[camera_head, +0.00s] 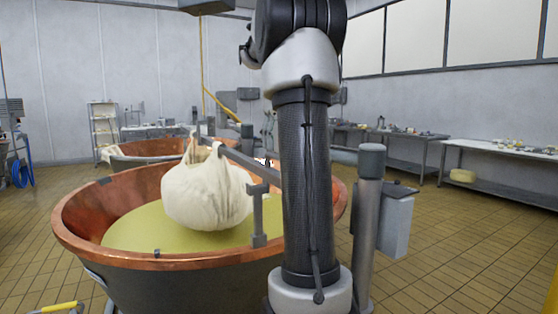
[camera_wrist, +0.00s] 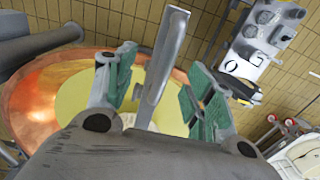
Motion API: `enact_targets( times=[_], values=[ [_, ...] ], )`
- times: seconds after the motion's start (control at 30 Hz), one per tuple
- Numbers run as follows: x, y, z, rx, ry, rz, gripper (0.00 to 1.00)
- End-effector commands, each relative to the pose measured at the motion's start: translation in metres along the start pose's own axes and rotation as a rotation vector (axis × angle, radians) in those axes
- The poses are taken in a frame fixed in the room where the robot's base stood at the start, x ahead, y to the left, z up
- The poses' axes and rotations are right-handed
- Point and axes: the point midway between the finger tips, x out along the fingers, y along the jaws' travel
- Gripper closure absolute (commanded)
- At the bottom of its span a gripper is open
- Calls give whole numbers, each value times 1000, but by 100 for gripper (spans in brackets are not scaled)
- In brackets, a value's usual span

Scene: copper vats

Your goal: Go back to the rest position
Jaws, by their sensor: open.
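My gripper (camera_wrist: 160,88) shows in the wrist view with its two green-padded fingers spread apart. A grey bar (camera_wrist: 168,50) shows in the gap between them; I cannot tell how far beyond the fingertips it lies. Nothing is clamped between the pads. In the head view my arm stands upright in the middle, and the gripper cannot be made out there. A white cloth bundle (camera_head: 205,188) hangs from a bar over the copper vat (camera_head: 75,230), above yellow-green liquid (camera_head: 130,232). The vat's copper wall (camera_wrist: 35,95) also shows in the wrist view.
A metal post (camera_head: 368,215) with a grey box (camera_head: 396,225) stands right of my arm, close by. A second copper vat (camera_head: 125,160) is behind. Worktables (camera_head: 500,150) line the right wall. The tiled floor (camera_head: 450,245) at right is mostly clear.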

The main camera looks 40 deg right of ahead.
Motion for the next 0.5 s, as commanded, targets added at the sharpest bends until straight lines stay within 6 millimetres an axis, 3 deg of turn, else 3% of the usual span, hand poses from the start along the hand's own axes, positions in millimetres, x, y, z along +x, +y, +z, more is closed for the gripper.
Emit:
enact_targets(
  times=[0.2,0.5],
  values=[
    [-18,0,0,0,0,0,46],
    [-19,0,0,0,-1,0,46]
  ],
)
